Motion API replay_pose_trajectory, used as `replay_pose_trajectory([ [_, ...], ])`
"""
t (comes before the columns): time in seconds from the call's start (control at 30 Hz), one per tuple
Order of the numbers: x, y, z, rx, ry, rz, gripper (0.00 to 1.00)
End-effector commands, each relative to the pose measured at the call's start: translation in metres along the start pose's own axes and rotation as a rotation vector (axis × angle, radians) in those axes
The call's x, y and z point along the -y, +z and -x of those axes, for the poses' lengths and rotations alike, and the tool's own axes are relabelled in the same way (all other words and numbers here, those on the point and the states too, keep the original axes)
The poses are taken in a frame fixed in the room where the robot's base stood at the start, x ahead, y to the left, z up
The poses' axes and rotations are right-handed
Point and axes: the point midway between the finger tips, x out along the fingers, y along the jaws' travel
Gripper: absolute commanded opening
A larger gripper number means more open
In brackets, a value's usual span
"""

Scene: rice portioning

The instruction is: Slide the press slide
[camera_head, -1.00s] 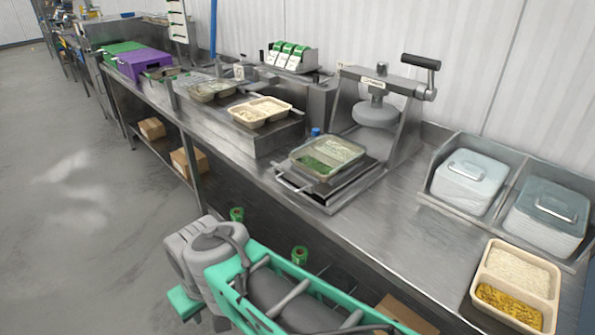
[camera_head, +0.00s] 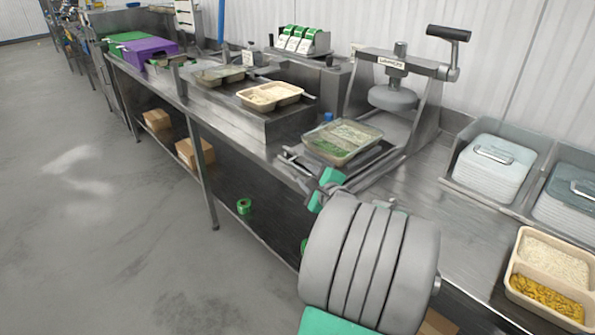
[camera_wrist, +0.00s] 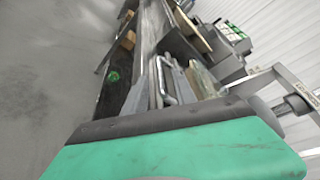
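The press slide (camera_head: 372,170) is a flat metal plate with a bar handle on its front edge, under the press. It carries a clear-lidded tray (camera_head: 343,141) with green and pale food. My gripper (camera_head: 326,188) is green and lies close in front of the handle in the head view, partly hidden by my grey arm. In the wrist view my gripper (camera_wrist: 175,145) fills the bottom; its finger opening is not clear.
The press (camera_head: 400,80) stands behind the slide, with its lever at upper right. Lidded white containers (camera_head: 493,168) and a rice-and-yellow-food tray (camera_head: 548,278) lie to the right. Another tray (camera_head: 270,96) sits on a raised metal block at left. The floor at left is clear.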

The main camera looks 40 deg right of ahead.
Motion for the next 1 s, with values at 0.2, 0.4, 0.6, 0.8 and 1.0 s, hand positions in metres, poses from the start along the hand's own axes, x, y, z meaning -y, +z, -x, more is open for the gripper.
replay_pose_trajectory([
  [0.2, -0.002, 0.002, -0.043, 0.003, 0.004, 0.004, 0.33],
  [0.4, -0.002, 0.001, -0.059, 0.0, 0.004, 0.005, 0.33],
  [0.6, -0.001, 0.001, -0.059, 0.0, 0.003, 0.006, 0.33],
  [0.8, -0.001, 0.001, -0.059, 0.0, 0.003, 0.006, 0.16],
  [1.0, -0.001, 0.001, -0.059, 0.0, 0.003, 0.006, 0.0],
])
